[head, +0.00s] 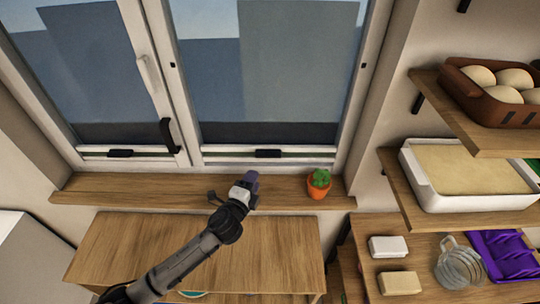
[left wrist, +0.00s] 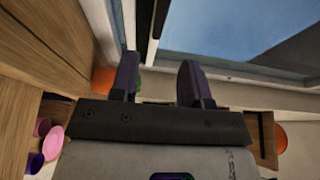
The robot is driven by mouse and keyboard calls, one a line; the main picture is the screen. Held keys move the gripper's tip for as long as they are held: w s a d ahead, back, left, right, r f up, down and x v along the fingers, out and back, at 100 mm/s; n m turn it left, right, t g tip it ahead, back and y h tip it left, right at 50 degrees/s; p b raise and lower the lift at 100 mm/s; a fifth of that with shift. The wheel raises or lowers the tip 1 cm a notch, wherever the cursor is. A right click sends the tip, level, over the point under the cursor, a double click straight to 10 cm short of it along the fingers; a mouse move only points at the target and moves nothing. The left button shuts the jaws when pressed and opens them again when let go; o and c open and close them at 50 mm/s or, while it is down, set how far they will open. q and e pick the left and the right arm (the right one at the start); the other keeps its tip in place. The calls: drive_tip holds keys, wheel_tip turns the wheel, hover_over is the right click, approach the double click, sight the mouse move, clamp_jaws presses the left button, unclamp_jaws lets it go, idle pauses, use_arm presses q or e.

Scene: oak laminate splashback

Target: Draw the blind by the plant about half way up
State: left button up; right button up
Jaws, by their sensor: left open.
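The plant (head: 319,178) is a small green cactus in an orange pot at the right of the wooden sill. Above and left of it is the right window, with a white rail (head: 310,150) low across it carrying a black grip (head: 268,153). This looks like the blind's lower bar; I cannot clearly tell blind fabric from glass. My left gripper (head: 250,181) is over the sill, left of the plant and below the grip, apart from both. In the left wrist view its two fingers (left wrist: 157,77) are spread with nothing between them. My right gripper is out of view.
The left window has a similar grip (head: 120,153) and a black handle (head: 170,135). A wooden table (head: 140,240) stands below the sill (head: 130,189).

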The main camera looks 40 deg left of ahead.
sight(267, 157)
use_arm(q)
drive_tip(key=x, duration=1.2)
drive_tip(key=shift+w+a, duration=0.1)
drive_tip(key=shift+w, duration=0.15)
clamp_jaws()
